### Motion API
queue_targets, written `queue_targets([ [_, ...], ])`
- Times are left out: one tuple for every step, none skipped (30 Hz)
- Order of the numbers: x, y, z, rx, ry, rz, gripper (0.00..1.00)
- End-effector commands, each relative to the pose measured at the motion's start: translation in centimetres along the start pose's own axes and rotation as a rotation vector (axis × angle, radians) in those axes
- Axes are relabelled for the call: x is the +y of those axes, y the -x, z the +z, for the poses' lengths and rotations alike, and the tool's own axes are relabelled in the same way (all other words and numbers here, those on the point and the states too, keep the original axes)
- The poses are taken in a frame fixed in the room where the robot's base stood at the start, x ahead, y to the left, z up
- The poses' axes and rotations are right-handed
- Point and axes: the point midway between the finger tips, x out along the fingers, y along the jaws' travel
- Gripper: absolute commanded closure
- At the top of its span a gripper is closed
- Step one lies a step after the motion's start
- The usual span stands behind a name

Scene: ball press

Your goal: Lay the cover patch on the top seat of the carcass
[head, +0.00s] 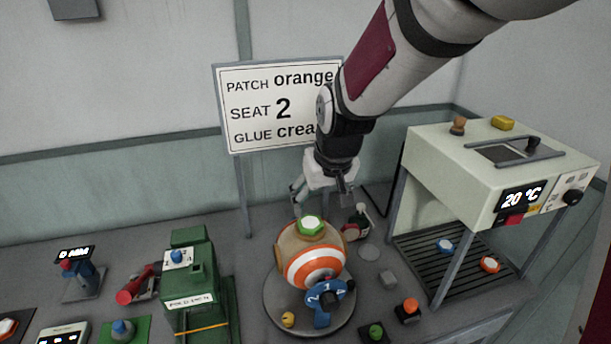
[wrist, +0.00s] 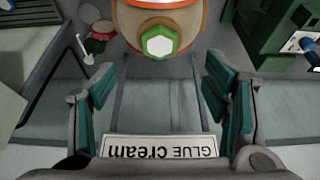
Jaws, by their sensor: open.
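The ball-shaped carcass (head: 290,248) sits on a round turntable plate (head: 272,312) in the head view. It is tan with orange and white bands on its front. A green hexagonal piece with a pale centre (head: 310,225) is on its top, also seen in the wrist view (wrist: 159,42); I cannot tell whether this is the seat or a patch on it. My gripper (head: 322,200) is above and behind the carcass, open and empty. In the wrist view my gripper (wrist: 163,105) has its fingers wide apart, with the carcass beyond them. I cannot identify the cover patch surely.
A sign (head: 280,107) reads patch orange, seat 2, glue cream. A blue numbered tool (head: 328,297) stands at the carcass's front. An orange-topped block (head: 408,308) is at right, near an oven (head: 500,170) reading 20 °C. A green press (head: 193,285) stands left.

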Motion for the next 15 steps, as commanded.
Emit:
queue_targets([
  [0.0,0.4,0.0,0.001,0.001,0.000,0.31],
  [0.0,0.6,0.0,0.001,0.000,0.000,0.31],
  [0.1,0.9,0.1,0.002,-0.004,-0.002,0.31],
  [0.3,1.3,0.2,0.002,-0.008,-0.005,0.31],
  [0.5,1.7,0.3,0.002,-0.014,-0.010,0.31],
  [0.8,2.4,0.7,0.004,-0.023,-0.018,0.31],
  [1.1,3.1,0.9,0.005,-0.032,-0.024,0.31],
  [1.5,4.0,1.3,0.007,-0.042,-0.032,0.31],
  [2.0,5.2,2.0,0.010,-0.056,-0.042,0.31],
  [2.4,6.2,2.5,0.013,-0.066,-0.050,0.31],
  [2.8,7.3,3.2,0.018,-0.078,-0.057,0.31],
  [3.4,8.8,4.1,0.024,-0.091,-0.065,0.31],
  [3.7,9.9,4.9,0.027,-0.099,-0.068,0.31],
  [4.1,10.9,5.6,0.034,-0.107,-0.070,0.31],
  [4.5,12.2,6.7,0.040,-0.116,-0.069,0.31],
])
